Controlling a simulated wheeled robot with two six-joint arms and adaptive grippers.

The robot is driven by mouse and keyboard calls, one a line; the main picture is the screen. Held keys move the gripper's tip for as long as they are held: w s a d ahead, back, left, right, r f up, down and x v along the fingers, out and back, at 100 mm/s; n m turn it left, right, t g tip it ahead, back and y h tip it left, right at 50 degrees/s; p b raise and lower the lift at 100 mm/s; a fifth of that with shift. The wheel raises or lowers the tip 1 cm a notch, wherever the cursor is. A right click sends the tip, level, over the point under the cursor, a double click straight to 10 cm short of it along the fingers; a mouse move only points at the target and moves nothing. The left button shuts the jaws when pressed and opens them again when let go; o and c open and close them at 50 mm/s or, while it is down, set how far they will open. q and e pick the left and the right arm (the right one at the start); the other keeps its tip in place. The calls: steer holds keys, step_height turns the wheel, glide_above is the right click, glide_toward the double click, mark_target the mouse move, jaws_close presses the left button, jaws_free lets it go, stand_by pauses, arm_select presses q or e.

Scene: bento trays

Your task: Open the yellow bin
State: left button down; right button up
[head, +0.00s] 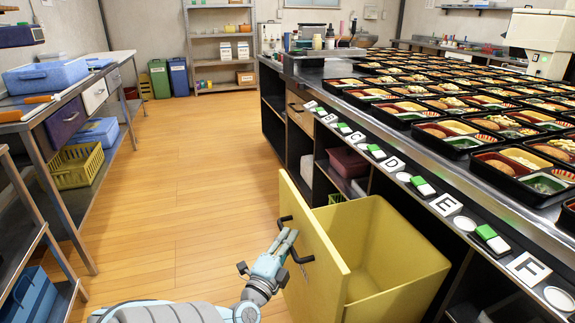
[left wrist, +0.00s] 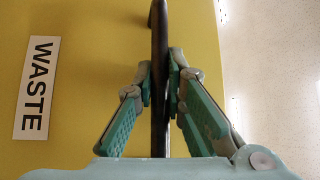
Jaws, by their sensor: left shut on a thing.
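The yellow bin (head: 393,246) stands at the front of the counter, bottom centre of the head view. It is pulled out, its top is open and its inside shows, looking empty. Its tall front panel (head: 308,262) faces left and carries a black handle (head: 307,258). My left gripper (head: 284,240) is shut on this handle. In the left wrist view the handle (left wrist: 160,125) runs upright between the two green-padded fingers. A WASTE label (left wrist: 36,88) is on the yellow panel beside it. My right gripper is in neither view.
The counter (head: 300,75) bears many bento trays, with lettered tiles along its edge. Open shelves lie under it, with a reddish box (head: 347,161). The wooden floor (head: 200,180) left of the bin is clear. A workbench (head: 60,110) stands at the left.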

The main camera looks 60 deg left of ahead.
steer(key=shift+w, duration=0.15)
arm_select(q)
steer(key=c, duration=1.6)
jaws_free()
steer(key=shift+c, duration=0.2)
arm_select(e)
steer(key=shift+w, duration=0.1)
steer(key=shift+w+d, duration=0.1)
arm_select(q)
steer(key=v, duration=1.2)
